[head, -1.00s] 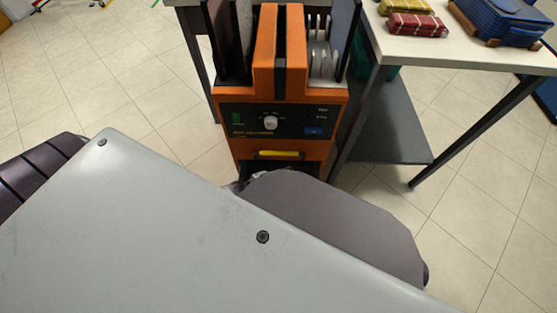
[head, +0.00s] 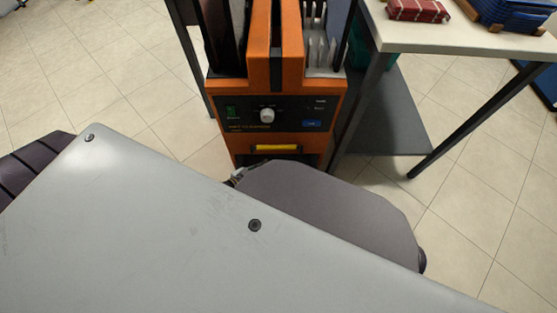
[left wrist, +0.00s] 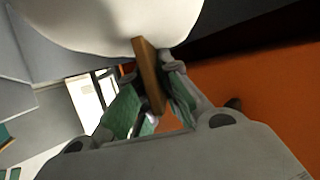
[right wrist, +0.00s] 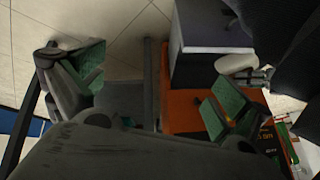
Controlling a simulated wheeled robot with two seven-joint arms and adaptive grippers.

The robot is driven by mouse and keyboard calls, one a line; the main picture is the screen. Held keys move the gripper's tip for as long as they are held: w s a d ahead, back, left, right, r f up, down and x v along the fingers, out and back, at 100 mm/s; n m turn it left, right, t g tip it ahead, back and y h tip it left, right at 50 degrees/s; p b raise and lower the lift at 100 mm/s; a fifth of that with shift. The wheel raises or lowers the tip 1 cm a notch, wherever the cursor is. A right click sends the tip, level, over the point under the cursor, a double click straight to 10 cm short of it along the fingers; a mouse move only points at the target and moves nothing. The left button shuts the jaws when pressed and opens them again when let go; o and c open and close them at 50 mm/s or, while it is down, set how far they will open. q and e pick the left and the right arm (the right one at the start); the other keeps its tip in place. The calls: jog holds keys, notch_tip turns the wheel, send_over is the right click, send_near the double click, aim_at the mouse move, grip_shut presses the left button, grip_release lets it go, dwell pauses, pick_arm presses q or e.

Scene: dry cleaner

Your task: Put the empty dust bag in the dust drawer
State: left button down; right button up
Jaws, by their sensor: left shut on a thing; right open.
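The orange machine (head: 222,90) stands ahead in the head view. A yellow handle (head: 277,149) is on its lower front, with a dark gap just under it. My own arm parts hide what lies below, so I cannot tell how far the dust drawer is out. In the left wrist view my left gripper (left wrist: 155,108) is shut on a thin tan tab of the dust bag. The bag's pale body (left wrist: 110,22) fills the top of that view. In the right wrist view my right gripper (right wrist: 155,90) is open and empty, with green pads wide apart. A small pale part of the bag (right wrist: 237,62) shows there.
A white-topped table (head: 430,38) with a dark lower shelf stands right of the machine, bearing a red parcel (head: 418,9) and a blue stack (head: 510,16). Tiled floor (head: 95,75) is clear on the left. Orange panel (left wrist: 245,95) lies close beside my left gripper.

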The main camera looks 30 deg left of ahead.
pick_arm(q)
jog(key=shift+w+d+f+b, duration=0.2)
jog(key=shift+w+f+b, duration=0.15)
jog(key=shift+w, duration=0.15)
jog(key=b+x, duration=0.5)
jog(key=x, duration=0.5)
jog(key=shift+w+f, duration=0.2)
jog(key=shift+f, duration=0.35)
pick_arm(e)
notch_tip(320, 180, down, 8)
jog(key=a+t+y, duration=0.1)
jog(key=shift+w+a+m, duration=0.25)
jog(key=shift+w+m, duration=0.05)
pick_arm(q)
jog(key=shift+d, duration=0.1)
pick_arm(e)
jog(key=shift+r, duration=0.15)
pick_arm(q)
jog(key=w+f+b, duration=0.1)
jog(key=w+d+f+b, duration=0.1)
jog(key=w+b, duration=0.1)
jog(key=shift+f, duration=0.2)
pick_arm(e)
jog(key=f, duration=0.2)
jog(key=shift+a+f+t+y, duration=0.2)
jog(key=shift+f+t+y, duration=0.1)
jog(key=shift+w+r, duration=0.1)
jog(key=shift+r, duration=0.1)
